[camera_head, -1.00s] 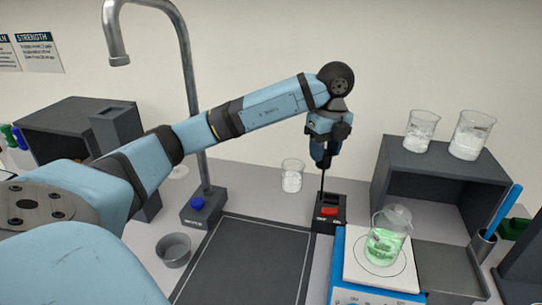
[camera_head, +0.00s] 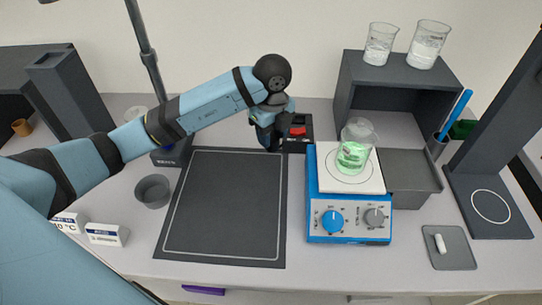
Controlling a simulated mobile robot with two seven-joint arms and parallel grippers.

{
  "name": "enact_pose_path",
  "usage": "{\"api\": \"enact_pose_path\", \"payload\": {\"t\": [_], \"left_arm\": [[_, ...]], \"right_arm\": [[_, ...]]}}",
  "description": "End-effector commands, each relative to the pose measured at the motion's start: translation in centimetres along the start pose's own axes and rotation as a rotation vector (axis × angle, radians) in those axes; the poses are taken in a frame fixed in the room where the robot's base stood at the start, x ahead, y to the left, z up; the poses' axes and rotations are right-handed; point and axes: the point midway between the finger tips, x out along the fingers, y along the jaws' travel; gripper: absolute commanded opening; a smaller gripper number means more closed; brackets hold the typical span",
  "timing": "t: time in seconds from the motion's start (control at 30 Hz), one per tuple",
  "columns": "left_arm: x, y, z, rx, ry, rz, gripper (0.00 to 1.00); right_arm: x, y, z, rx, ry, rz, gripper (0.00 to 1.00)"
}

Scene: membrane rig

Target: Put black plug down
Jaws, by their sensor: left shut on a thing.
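My left gripper (camera_head: 268,142) points down at the back of the bench, just left of a black box with a red switch (camera_head: 298,131) and above the back edge of the dark mat. It is shut on the black plug, which is mostly hidden by the gripper and hard to tell apart from the dark surfaces there. I cannot tell whether the plug touches the bench. My right gripper is not in view.
A blue hotplate (camera_head: 348,219) bears a beaker of green liquid (camera_head: 354,150), right of the dark mat (camera_head: 225,215), which is clear. A grey bowl (camera_head: 153,191) stands left of the mat. A dark shelf (camera_head: 398,98) holds two beakers.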

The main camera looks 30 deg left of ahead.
Motion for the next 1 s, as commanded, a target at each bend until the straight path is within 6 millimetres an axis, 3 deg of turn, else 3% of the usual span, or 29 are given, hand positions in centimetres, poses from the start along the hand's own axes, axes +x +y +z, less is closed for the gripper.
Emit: {"api": "enact_pose_path", "payload": {"t": [0.1, 0.37, 0.6, 1.0], "left_arm": [[2.3, 0.0, 0.0, -0.002, 0.001, 0.003, 0.09], [4.4, -0.1, 0.0, 0.0, 0.001, 0.0, 0.09], [7.8, -0.1, 0.0, -0.001, 0.001, 0.001, 0.08], [8.6, -0.1, 0.1, 0.0, 0.0, 0.0, 0.08]], "right_arm": [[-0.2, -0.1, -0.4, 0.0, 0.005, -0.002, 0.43], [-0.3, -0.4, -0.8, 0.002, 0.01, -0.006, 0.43], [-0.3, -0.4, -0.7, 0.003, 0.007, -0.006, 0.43], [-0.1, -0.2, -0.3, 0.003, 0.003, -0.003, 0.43]]}}
